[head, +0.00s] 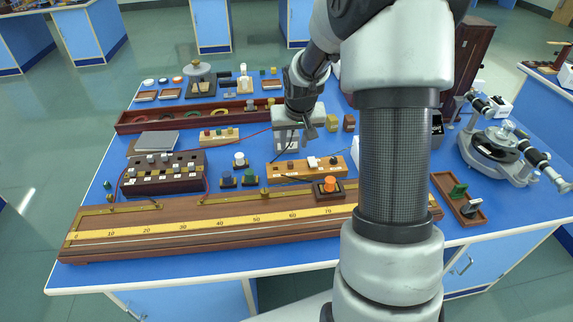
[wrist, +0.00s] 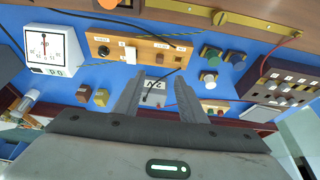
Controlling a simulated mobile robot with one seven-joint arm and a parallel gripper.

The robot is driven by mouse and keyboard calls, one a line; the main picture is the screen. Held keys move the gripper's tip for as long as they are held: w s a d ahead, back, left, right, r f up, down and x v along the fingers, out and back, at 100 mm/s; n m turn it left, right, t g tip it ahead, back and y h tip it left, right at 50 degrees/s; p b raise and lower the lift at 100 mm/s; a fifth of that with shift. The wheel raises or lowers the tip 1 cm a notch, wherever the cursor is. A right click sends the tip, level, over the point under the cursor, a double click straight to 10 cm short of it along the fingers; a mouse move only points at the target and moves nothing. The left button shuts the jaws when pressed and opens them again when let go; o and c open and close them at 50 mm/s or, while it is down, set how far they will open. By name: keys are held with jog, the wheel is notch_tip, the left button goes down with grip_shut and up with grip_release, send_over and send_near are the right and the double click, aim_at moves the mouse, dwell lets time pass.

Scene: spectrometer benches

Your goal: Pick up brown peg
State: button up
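A small brown block (head: 349,122), the nearest match I see for the brown peg, stands on the blue bench just right of a yellow block (head: 332,123). In the wrist view the brown block (wrist: 84,93) is left of the yellow block (wrist: 101,96). My gripper (wrist: 157,92) is open, its two fingers apart, pointing down over the bench. Nothing is clearly held; a small labelled grey thing (wrist: 153,97) shows between the fingers. In the head view my gripper (head: 289,148) is left of both blocks, above the bench, partly hidden by my wrist.
A wooden switch board (head: 300,170) lies in front of my gripper, and a white-faced meter (wrist: 52,48) shows in the wrist view. A long scale board (head: 170,228) runs along the front edge. A long brown tray (head: 160,122) lies behind. Coloured knobs and wires crowd the middle.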

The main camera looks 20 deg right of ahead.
aim_at(290, 162)
jog(key=x, duration=1.4)
jog(key=shift+d+r, duration=0.1)
grip_shut()
